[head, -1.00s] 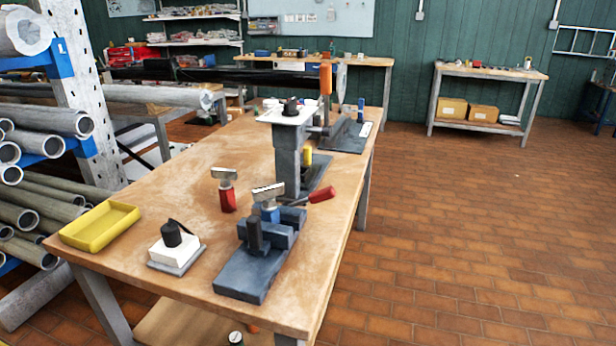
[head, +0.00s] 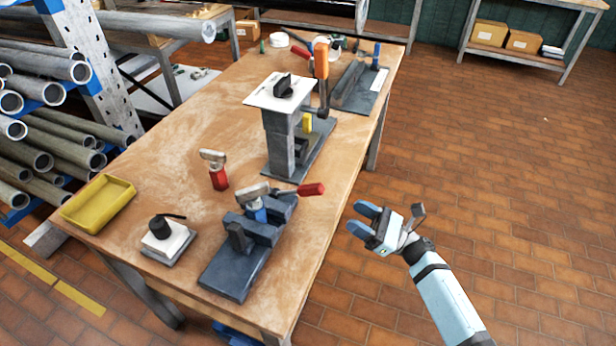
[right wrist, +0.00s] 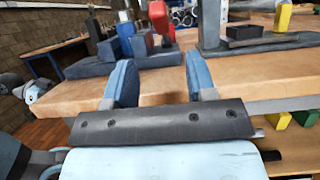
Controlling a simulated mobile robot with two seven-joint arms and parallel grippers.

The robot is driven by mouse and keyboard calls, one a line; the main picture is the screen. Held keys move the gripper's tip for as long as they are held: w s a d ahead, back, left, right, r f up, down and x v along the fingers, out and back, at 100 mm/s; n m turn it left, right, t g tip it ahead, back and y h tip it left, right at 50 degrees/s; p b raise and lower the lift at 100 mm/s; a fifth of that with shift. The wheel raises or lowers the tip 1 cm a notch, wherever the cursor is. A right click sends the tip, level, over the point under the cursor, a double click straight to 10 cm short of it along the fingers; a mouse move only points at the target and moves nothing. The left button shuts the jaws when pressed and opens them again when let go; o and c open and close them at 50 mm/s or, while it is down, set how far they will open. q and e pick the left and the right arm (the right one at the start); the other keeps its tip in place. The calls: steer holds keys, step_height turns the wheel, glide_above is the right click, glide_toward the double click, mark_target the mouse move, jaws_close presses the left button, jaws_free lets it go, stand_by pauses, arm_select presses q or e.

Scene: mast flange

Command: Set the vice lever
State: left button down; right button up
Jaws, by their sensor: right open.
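The dark grey vice (head: 245,250) sits near the front right edge of the wooden bench. Its lever has a red handle (head: 311,189) that points right, towards the bench edge. A blue piece with a metal head (head: 254,196) stands at the vice. My right gripper (head: 358,218) is open and empty, off the right side of the bench, right of the red handle and apart from it. In the right wrist view its two blue fingers (right wrist: 157,84) are spread, with the vice (right wrist: 125,60) and red handle (right wrist: 158,14) beyond them.
On the wooden bench (head: 185,130) stand a red piece with a metal head (head: 216,172), a yellow tray (head: 98,203), a white block with a black knob (head: 168,238) and a tall grey stand (head: 281,140). A pipe rack is at left. Open brick floor lies right.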

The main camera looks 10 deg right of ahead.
mark_target(311, 186)
steer(key=p+x, duration=0.2)
steer(key=x, duration=0.9)
steer(key=shift+a+r, duration=0.15)
steer(key=shift+r, duration=0.05)
steer(key=shift+p+x, duration=0.35)
steer(key=shift+x, duration=0.4)
steer(key=shift+c, duration=0.2)
jaws_close()
